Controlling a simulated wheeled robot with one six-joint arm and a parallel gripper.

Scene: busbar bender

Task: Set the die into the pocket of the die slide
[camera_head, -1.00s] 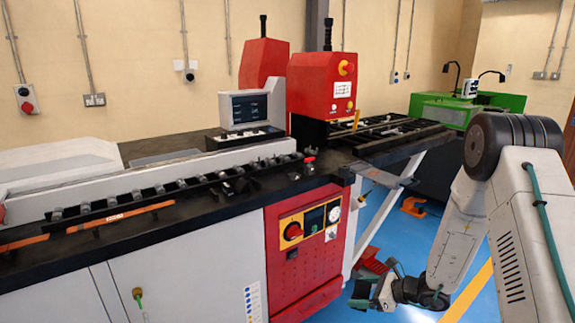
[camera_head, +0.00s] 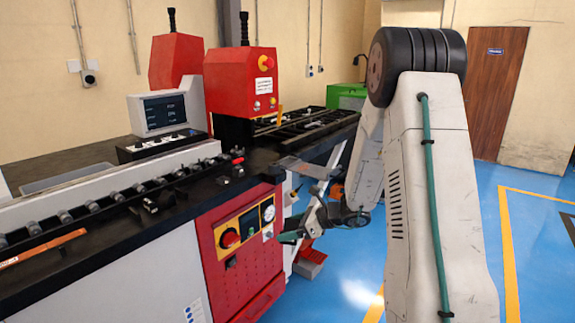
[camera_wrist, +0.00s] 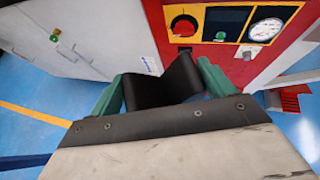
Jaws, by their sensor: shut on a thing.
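The die, a black block with a V-shaped notch (camera_wrist: 160,82), sits between the teal fingers of my gripper (camera_wrist: 163,78) in the wrist view. My gripper is shut on it, with one finger at each side. In the head view my gripper hangs right of the red control panel, below bench height, clear of the bench; the die is not distinct there. The red press head (camera_head: 241,82) stands on the busbar bender. I cannot clearly make out the die slide or its pocket.
The black bench top (camera_head: 185,205) carries a row of rollers. The red front panel (camera_head: 240,250) faces my gripper. A red and grey box (camera_head: 310,260) lies on the blue floor beside the bench. The floor at right is clear.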

